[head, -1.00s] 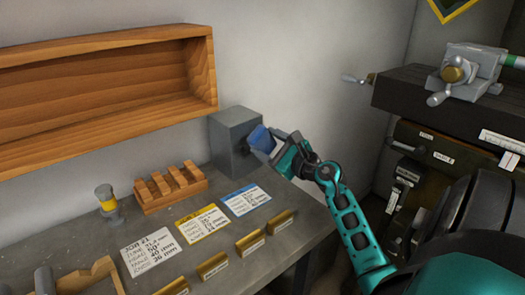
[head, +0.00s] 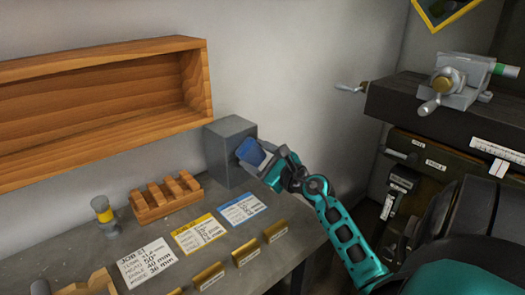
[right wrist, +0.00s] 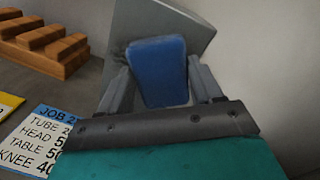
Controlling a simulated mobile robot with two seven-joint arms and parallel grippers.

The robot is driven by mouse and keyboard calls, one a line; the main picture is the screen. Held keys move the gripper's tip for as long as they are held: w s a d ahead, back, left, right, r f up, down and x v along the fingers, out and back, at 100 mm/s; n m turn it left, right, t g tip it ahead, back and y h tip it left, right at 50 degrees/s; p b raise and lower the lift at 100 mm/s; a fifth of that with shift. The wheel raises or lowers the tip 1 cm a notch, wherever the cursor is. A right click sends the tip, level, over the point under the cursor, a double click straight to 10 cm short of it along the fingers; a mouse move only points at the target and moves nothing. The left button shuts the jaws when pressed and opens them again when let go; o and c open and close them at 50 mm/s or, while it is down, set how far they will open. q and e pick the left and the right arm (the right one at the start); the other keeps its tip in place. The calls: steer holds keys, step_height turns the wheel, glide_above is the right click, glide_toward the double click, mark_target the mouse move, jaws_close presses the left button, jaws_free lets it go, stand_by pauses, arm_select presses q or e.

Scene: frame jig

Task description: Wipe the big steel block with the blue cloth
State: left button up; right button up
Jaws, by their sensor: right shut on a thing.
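The big steel block (head: 222,150) stands on the bench against the back wall, grey and box-shaped. It also shows in the right wrist view (right wrist: 190,30), behind the cloth. The blue cloth (head: 251,151) is a folded pad, also seen in the right wrist view (right wrist: 157,70). My right gripper (head: 258,158) is shut on the cloth and holds it at the block's right-hand front face. The cloth appears to be against that face, but I cannot tell whether it touches. My left gripper is not in view.
Job cards (head: 242,208) and several brass label holders (head: 276,227) lie in front. A wooden shelf (head: 100,110) hangs above. A machine (head: 455,95) stands at right.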

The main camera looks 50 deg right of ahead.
steer(key=shift+w+a+p, duration=0.15)
steer(key=shift+a+p, duration=0.9)
steer(key=shift+a, duration=0.75)
steer(key=shift+w+a+p, duration=0.15)
steer(key=shift+a+p, duration=0.85)
steer(key=shift+a, duration=0.75)
steer(key=shift+s+d+r, duration=0.15)
steer(key=shift+d+r, duration=0.9)
steer(key=shift+d, duration=0.3)
steer(key=shift+s+d+b, duration=0.1)
steer(key=shift+d+b, duration=0.2)
steer(key=shift+d, duration=0.2)
steer(key=shift+d+b, duration=0.75)
steer(key=shift+d, duration=1.05)
steer(key=d+b, duration=0.2)
steer(key=d, duration=0.1)
steer(key=shift+d+r, duration=0.15)
steer(key=shift+d, duration=0.05)
